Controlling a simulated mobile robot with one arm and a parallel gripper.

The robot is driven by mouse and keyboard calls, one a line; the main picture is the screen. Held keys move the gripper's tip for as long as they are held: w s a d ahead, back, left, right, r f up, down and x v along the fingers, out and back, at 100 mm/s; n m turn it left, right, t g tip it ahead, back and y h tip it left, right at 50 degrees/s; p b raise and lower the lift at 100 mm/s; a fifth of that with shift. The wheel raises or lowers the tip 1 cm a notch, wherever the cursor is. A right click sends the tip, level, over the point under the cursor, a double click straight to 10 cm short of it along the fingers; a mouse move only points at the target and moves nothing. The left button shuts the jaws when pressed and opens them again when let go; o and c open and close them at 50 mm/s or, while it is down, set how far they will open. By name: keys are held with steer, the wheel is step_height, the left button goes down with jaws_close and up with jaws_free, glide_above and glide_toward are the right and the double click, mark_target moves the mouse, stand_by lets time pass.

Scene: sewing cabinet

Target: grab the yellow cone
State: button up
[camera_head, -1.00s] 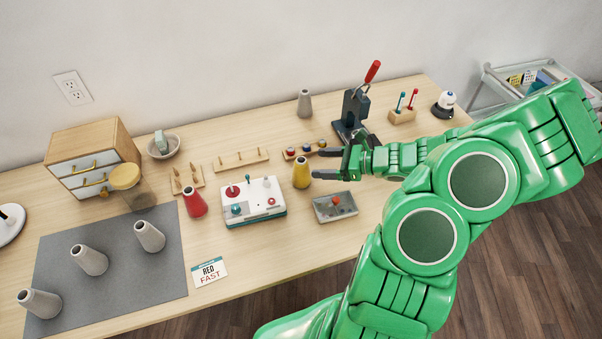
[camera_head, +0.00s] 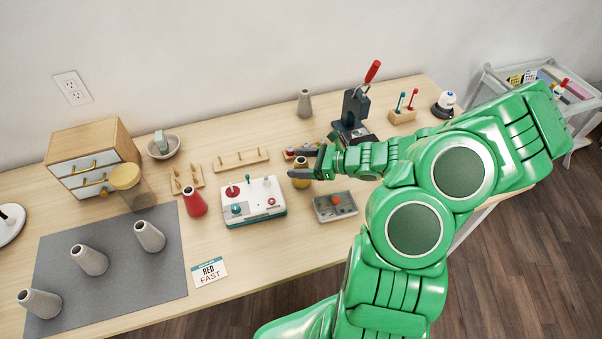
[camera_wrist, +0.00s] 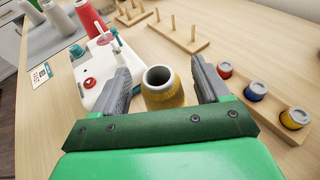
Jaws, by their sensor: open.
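The yellow cone (camera_head: 301,182) stands upright on the table, right of the white control box. In the head view my gripper (camera_head: 297,163) is at the cone and its fingers partly hide it. In the wrist view the yellow cone (camera_wrist: 163,90) stands between the two fingers of my gripper (camera_wrist: 160,88), its round grey-rimmed opening facing up. The fingers are open, one on each side, with a gap visible to the cone on both sides.
The white control box (camera_head: 253,204) with knobs is close to the left finger. A rack of small colored spools (camera_wrist: 260,95) lies right of the right finger. A grey tray (camera_head: 325,212) is in front. A red cone (camera_head: 194,203) stands farther left.

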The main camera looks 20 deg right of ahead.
steer(key=shift+c, duration=0.2)
steer(key=c, duration=1.3)
steer(key=shift+c, duration=0.2)
step_height(320, 180, up, 10)
